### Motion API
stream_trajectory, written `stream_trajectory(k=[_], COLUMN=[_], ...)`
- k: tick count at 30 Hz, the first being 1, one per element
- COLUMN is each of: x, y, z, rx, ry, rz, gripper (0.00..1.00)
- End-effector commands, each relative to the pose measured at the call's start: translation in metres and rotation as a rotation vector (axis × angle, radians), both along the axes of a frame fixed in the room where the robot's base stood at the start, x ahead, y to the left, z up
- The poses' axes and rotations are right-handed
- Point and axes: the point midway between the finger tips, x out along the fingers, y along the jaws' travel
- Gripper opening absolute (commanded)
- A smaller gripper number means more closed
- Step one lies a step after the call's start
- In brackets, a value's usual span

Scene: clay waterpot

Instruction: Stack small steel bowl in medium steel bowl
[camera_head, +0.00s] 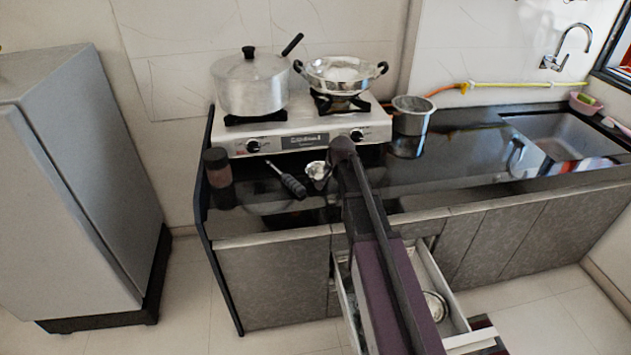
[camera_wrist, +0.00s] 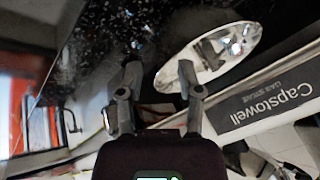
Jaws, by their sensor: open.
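A small shiny steel bowl (camera_head: 315,168) is on the black counter, just in front of the stove. In the wrist view a shiny oval steel surface (camera_wrist: 225,48), which looks like this bowl, lies beyond my right finger, close to the stove's label. Another round steel bowl (camera_head: 436,306), perhaps the medium one, lies in the open drawer, partly hidden by my arm.
The stove (camera_head: 305,142) carries a lidded pot (camera_head: 250,88) and a two-handled pan (camera_head: 340,76). A screwdriver-like tool (camera_head: 291,185) and a dark jar (camera_head: 218,170) are on the left counter. A steel container (camera_head: 412,116) stands right of the stove. The open drawer (camera_head: 440,280) juts out below.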

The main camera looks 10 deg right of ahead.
Motion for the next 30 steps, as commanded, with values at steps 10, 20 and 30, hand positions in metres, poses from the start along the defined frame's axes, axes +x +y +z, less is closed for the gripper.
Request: stream_trajectory(k=[10, 20, 30], x=[0.0045, 0.0043, 0.0044], y=[0.0002, 0.0, -0.0001], z=[-0.0077, -0.0076, -0.0075], rx=[0.0, 0.0, 0.0], ry=[0.0, 0.0, 0.0], rz=[0.0, 0.0, -0.001], gripper=[0.47, 0.47, 0.0])
